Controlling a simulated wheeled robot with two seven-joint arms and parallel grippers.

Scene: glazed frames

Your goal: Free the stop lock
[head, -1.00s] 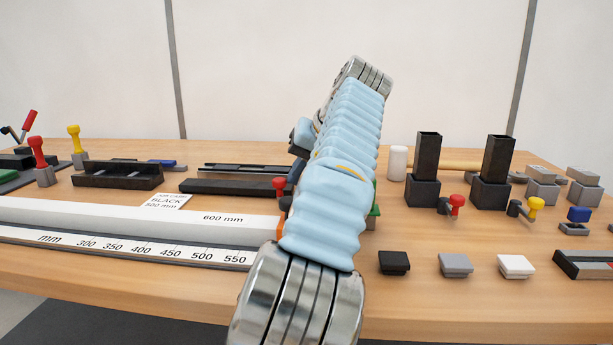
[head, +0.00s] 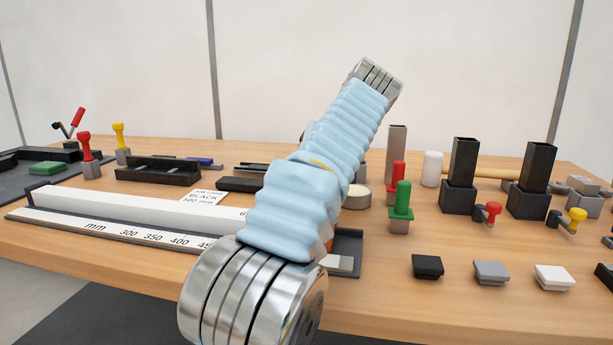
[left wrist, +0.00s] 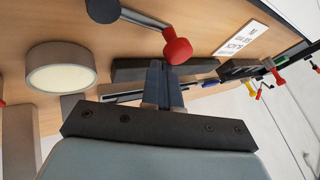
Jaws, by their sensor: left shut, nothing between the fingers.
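The measuring rail (head: 140,209) with its mm scale runs along the left front of the bench. My arm covers its right part in the head view. A red round knob on a grey lever (left wrist: 177,50) shows in the left wrist view, which I take for the stop lock; in the head view it is hidden. My left gripper (left wrist: 162,72) is shut and empty, its fingertips close to the red knob. I cannot tell whether they touch. In the head view my left gripper is hidden behind my arm. My right gripper is not in view.
A green-knobbed post (head: 401,205) and a red-knobbed one stand right of my arm. A round pale-topped disc (left wrist: 60,78) lies nearby. Two black square posts (head: 463,165) stand further right. Several small blocks, including a white one (head: 554,277), line the front edge.

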